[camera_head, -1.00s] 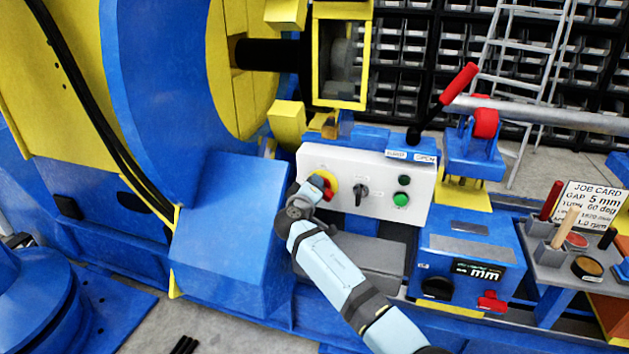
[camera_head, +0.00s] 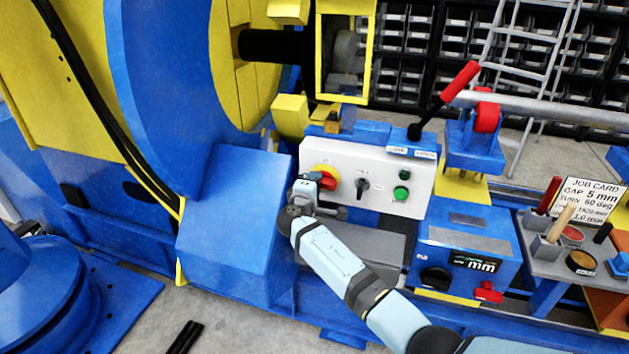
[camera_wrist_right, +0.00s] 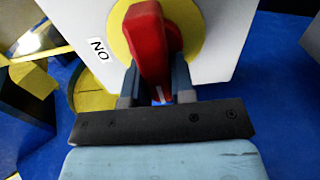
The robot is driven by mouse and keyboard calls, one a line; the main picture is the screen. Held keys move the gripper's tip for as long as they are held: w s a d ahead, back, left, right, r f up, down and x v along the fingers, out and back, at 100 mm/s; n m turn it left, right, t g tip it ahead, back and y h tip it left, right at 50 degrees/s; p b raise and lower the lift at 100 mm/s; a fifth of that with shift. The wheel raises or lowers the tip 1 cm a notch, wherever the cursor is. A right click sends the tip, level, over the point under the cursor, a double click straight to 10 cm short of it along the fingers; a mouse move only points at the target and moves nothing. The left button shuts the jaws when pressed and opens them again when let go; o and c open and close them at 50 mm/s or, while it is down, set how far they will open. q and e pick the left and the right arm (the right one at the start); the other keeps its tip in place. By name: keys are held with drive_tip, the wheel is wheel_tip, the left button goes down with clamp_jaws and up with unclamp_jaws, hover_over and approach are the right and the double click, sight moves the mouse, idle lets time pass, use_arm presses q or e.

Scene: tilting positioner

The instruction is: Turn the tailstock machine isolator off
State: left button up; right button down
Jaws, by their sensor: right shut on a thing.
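The isolator is a red rotary handle (camera_head: 331,182) on a yellow round plate (camera_head: 322,171), at the left end of the white control panel (camera_head: 391,178). In the right wrist view the red handle (camera_wrist_right: 148,42) stands nearly upright, slightly tilted, over the yellow plate (camera_wrist_right: 187,28). An "ON" label (camera_wrist_right: 99,49) shows to the left of the plate. My right gripper (camera_wrist_right: 155,80) is shut on the red handle, one finger on each side. In the head view the right gripper (camera_head: 318,184) covers part of the handle. My left gripper is not in view.
A red-handled lever (camera_head: 459,82) rises above the panel's right end. A blue sloped housing (camera_head: 236,220) stands close left of my right gripper. A tool tray stands at the right.

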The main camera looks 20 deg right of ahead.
drive_tip(key=shift+r, duration=0.1)
drive_tip(key=c, duration=1)
unclamp_jaws()
drive_tip(key=shift+o, duration=0.2)
